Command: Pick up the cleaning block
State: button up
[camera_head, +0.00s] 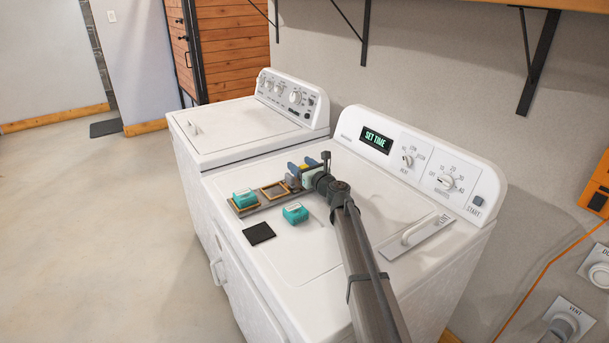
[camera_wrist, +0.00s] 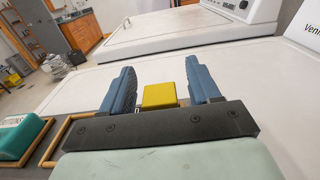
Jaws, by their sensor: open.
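A yellow block (camera_wrist: 159,95), which looks like the cleaning block, stands between my gripper's two blue fingers in the wrist view. A gap shows between it and each finger. A bit of yellow (camera_head: 303,168) also shows between the fingers in the head view, mostly hidden. My gripper (camera_head: 302,165) is open, low over the far end of a narrow tray on the dryer top. The fingers also show in the wrist view (camera_wrist: 160,72). The block's lower part is hidden behind my gripper's dark bar.
The tray (camera_head: 259,205) has wood-framed compartments, one holding a teal box (camera_head: 244,197). Another teal box (camera_head: 295,213) and a black square (camera_head: 259,233) lie on the dryer (camera_head: 330,255). The dryer's raised control panel (camera_head: 420,163) stands behind. A washer (camera_head: 238,127) stands to the left.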

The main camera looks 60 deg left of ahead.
jog(key=c, duration=1.1)
jog(key=shift+o, duration=0.2)
notch_tip(320, 180, up, 9)
jog(key=s+a+r+n+g, duration=0.1)
jog(key=s+a, duration=0.1)
jog(key=s, duration=0.7)
jog(key=s+a+r+n+g, duration=0.1)
jog(key=s+g, duration=0.1)
jog(key=s, duration=0.7)
jog(key=s+d+m+t, duration=0.2)
jog(key=s+d+t, duration=0.1)
jog(key=s, duration=0.4)
jog(key=shift+d, duration=0.65)
